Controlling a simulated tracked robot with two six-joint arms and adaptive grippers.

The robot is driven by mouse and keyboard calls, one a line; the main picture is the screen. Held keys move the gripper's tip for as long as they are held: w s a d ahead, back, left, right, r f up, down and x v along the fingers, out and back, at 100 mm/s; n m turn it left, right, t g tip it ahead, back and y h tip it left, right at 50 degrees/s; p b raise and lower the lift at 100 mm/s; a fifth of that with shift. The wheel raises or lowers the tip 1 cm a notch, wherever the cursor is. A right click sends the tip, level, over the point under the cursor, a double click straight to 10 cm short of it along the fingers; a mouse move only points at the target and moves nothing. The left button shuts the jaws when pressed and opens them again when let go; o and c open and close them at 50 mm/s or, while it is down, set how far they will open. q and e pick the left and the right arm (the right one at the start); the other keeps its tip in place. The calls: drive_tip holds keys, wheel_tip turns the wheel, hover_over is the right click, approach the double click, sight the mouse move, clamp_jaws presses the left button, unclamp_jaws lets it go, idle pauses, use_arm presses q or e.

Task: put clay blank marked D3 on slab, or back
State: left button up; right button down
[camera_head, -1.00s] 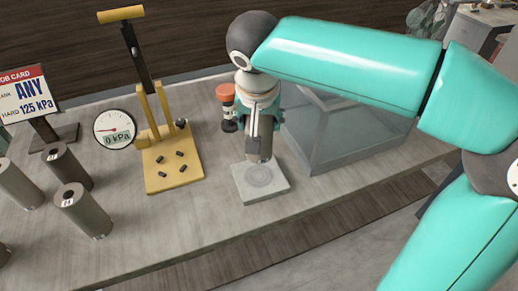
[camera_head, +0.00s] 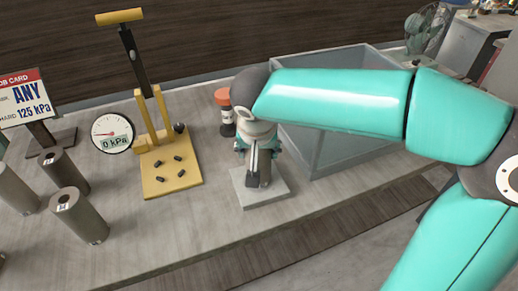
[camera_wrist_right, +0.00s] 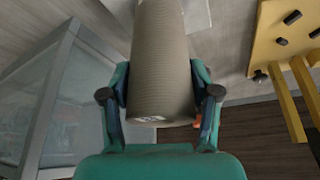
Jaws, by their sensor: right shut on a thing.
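My right gripper (camera_wrist_right: 160,103) is shut around a grey-brown clay cylinder (camera_wrist_right: 160,60), which fills the middle of the right wrist view. A small white label shows on its near end, too foreshortened to read. In the head view the right gripper (camera_head: 260,165) is over the pale square slab (camera_head: 262,201), and the cylinder is mostly hidden behind it. I cannot tell whether the cylinder touches the slab. The slab also shows in the wrist view (camera_wrist_right: 198,14) beyond the cylinder. My left gripper is not in view.
Several similar cylinders (camera_head: 82,217) stand at the left. A yellow press (camera_head: 172,178) with a gauge (camera_head: 112,133) reading 0 kPa stands left of the slab. A job card (camera_head: 25,98) reads ANY, 125 kPa. An orange-topped item (camera_head: 224,112) and a glass box (camera_head: 335,145) are close to the gripper.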

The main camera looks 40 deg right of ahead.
drive_tip(key=shift+c, duration=1.2)
unclamp_jaws()
drive_tip(key=p+v, duration=0.1)
drive_tip(key=v, duration=1.1)
drive_tip(key=shift+p, duration=0.35)
drive_tip(key=shift+a, duration=0.1)
